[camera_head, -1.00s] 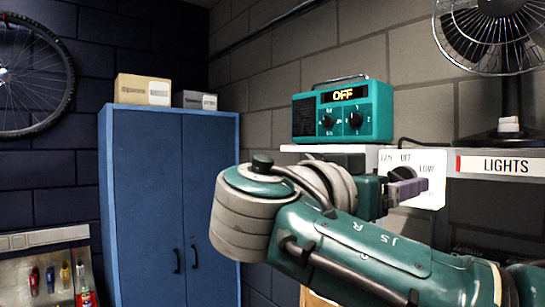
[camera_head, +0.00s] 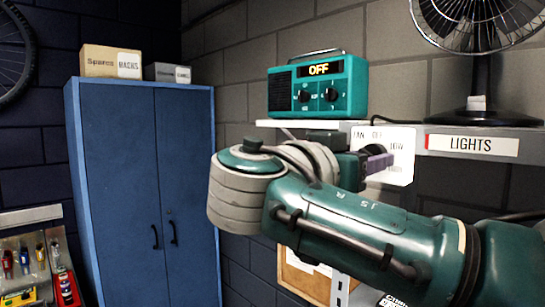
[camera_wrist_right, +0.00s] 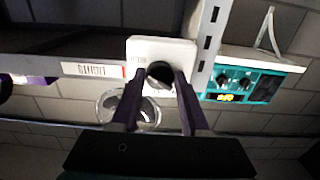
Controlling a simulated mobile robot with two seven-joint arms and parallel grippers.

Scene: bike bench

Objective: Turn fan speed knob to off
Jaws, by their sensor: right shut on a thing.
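The fan speed knob (camera_wrist_right: 159,75) is a dark round knob on a white plate (camera_wrist_right: 145,46) in the right wrist view, which shows the scene upside down. In the head view the plate (camera_head: 402,172) carries the words FAN, OFF and LOW, and the knob (camera_head: 375,150) is partly hidden by my right gripper. My right gripper (camera_head: 375,162) has purple fingers at the plate. In the wrist view its fingers (camera_wrist_right: 157,84) are shut on the knob, one on either side. The knob's pointer direction cannot be read. My left gripper is not in view.
A teal radio (camera_head: 318,86) reading OFF stands on a shelf above the plate. A wire-caged fan (camera_head: 478,30) stands on the right shelf, whose edge bears a LIGHTS label (camera_head: 472,145). A blue cabinet (camera_head: 115,180) stands at left.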

